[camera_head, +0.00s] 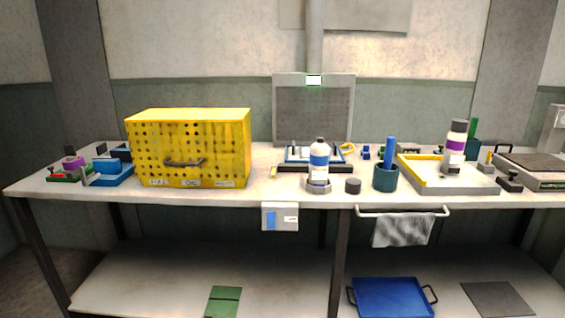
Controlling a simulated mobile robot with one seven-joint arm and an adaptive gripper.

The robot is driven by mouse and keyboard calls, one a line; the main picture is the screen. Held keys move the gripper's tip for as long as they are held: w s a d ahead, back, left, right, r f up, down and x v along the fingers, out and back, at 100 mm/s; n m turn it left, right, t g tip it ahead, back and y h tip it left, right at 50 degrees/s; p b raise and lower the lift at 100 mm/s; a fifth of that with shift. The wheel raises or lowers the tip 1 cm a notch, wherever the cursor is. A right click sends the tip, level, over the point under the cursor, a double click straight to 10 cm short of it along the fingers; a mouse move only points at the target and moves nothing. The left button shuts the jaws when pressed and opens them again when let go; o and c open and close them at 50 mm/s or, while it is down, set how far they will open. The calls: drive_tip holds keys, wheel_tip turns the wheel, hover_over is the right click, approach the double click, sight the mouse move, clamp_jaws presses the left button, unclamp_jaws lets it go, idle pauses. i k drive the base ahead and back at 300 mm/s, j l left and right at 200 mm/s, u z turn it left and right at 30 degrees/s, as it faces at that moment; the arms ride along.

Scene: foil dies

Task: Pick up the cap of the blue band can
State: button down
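The blue band can (319,170) is a white upright bottle with a blue band around its middle. It stands in a low grey holder (318,187) near the front edge of the workbench, right of centre. A grey narrower top (319,144) shows on it; I cannot tell whether this is its cap or its neck. A short dark grey round piece (353,186) lies on the bench just right of the holder, apart from it; I cannot tell whether it is a cap. My gripper is not in view.
A yellow perforated box (190,150) stands left. A teal cup (385,178) with a blue rod is close on the right. Behind the can is a blue-framed tray (316,154). A cloth (402,229) hangs from the front rail.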

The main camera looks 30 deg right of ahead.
sight(352, 185)
drive_tip(key=z, duration=1.25)
